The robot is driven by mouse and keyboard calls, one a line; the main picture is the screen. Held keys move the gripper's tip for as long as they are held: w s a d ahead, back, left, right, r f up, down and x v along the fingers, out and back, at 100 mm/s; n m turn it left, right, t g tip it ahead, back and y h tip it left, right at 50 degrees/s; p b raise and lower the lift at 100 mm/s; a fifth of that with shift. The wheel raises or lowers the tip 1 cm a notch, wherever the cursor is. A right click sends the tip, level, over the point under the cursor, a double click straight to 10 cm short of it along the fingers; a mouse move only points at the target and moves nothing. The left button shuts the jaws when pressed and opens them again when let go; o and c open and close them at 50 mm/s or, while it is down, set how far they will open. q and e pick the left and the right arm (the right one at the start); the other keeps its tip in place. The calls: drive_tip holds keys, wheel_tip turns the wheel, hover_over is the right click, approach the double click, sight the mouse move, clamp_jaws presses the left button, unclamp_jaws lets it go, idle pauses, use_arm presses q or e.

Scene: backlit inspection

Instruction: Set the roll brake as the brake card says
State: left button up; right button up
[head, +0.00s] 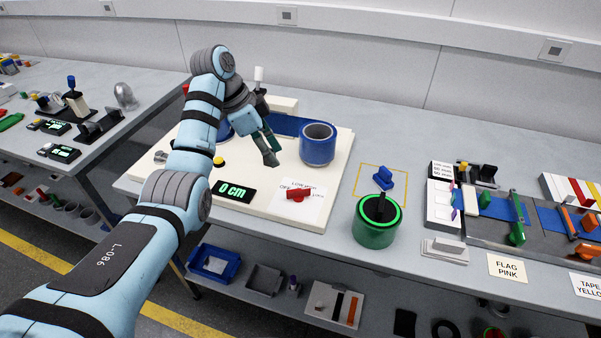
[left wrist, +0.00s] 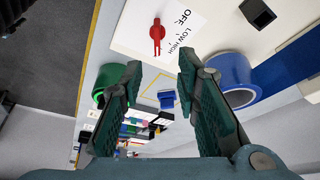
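The roll brake is a red knob (head: 298,194) on a white plate (head: 312,210) printed OFF, LOW and HIGH, at the front right of the cream machine base. In the left wrist view the red knob (left wrist: 156,36) stands beyond my fingertips, beside the printed words; its exact setting I cannot tell. My left gripper (head: 267,150) hangs above the base, behind the knob and apart from it. In the left wrist view its two fingers (left wrist: 161,66) are spread with nothing between them. I cannot pick out the brake card for certain. My right gripper is not in view.
A blue roll (head: 318,146) stands on the base right of my gripper. A black display (head: 233,190) reads 0 cm. A green pot (head: 376,229) and a blue piece (head: 383,178) stand to the right. Cards reading FLAG PINK (head: 507,268) and TAPE YELLOW (head: 586,285) lie further right.

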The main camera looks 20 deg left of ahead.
sight(295, 190)
use_arm(q)
drive_tip(key=b+x, duration=0.4)
drive_tip(key=x, duration=0.9)
drive_tip(key=shift+d+f, duration=0.25)
drive_tip(key=shift+f, duration=0.1)
drive_tip(key=shift+s, duration=0.15)
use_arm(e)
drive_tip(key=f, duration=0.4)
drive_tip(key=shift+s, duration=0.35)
use_arm(q)
drive_tip(key=shift+r, duration=0.1)
clamp_jaws()
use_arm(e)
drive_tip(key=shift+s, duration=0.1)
